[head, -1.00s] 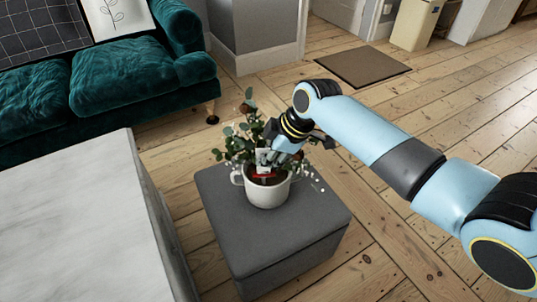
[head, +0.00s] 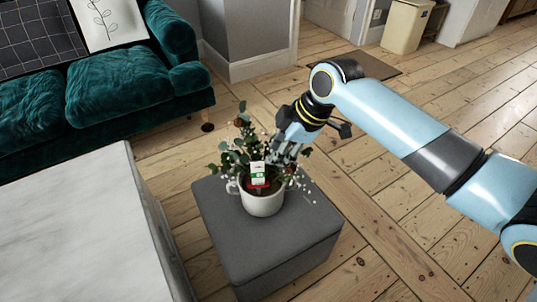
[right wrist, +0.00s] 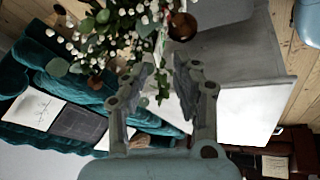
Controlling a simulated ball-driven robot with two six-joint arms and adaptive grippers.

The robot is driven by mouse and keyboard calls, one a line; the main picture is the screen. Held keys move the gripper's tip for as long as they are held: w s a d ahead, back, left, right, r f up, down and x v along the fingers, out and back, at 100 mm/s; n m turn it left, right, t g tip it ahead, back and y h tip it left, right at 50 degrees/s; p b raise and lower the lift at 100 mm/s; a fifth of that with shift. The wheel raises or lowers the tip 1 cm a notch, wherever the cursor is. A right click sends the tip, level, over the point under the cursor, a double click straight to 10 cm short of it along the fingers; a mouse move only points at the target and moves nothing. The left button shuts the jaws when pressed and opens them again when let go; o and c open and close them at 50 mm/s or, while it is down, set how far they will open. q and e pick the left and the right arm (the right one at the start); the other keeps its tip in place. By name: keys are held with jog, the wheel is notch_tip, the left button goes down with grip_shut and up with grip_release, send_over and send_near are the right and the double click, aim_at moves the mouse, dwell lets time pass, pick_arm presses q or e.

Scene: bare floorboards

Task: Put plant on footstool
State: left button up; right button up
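The plant (head: 262,203) is a white mug-like pot with green leaves, small white blossoms and a red-and-white tag. It stands upright on the grey footstool (head: 300,240), towards the back of its top. My right gripper (head: 275,160) is at the right side of the foliage, above the pot rim, and partly hides the leaves. In the right wrist view its two fingers (right wrist: 160,85) are spread apart with nothing gripped between them. Leaves and blossoms (right wrist: 110,30) show just beyond the fingertips. My left gripper is in neither view.
A pale-topped table or block (head: 75,225) stands close on the left of the footstool. A dark green sofa (head: 120,80) is behind it. A brown mat (head: 375,66) and a beige bin (head: 405,25) lie farther back. The floorboards on the right are clear.

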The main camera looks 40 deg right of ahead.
jog(key=v, duration=0.3)
jog(key=shift+s, duration=0.1)
dwell(0.4)
jog(key=s+a+r+m+g+h, duration=0.1)
jog(key=s+r+m+h, duration=0.15)
jog(key=s+m, duration=0.6)
jog(key=s+a+r+m+g+h, duration=0.1)
jog(key=s+r+m, duration=0.2)
jog(key=s, duration=1)
jog(key=s+d+f, duration=0.1)
jog(key=s+f, duration=0.1)
jog(key=f, duration=1)
jog(key=s+d+f, duration=0.1)
jog(key=d+f, duration=0.1)
jog(key=f, duration=1.1)
jog(key=s+f+g, duration=0.1)
jog(key=s+f, duration=0.6)
jog(key=s, duration=0.2)
jog(key=s+f+g+p, duration=0.1)
jog(key=s+f, duration=0.6)
jog(key=s, duration=0.3)
jog(key=shift+d+f, duration=0.3)
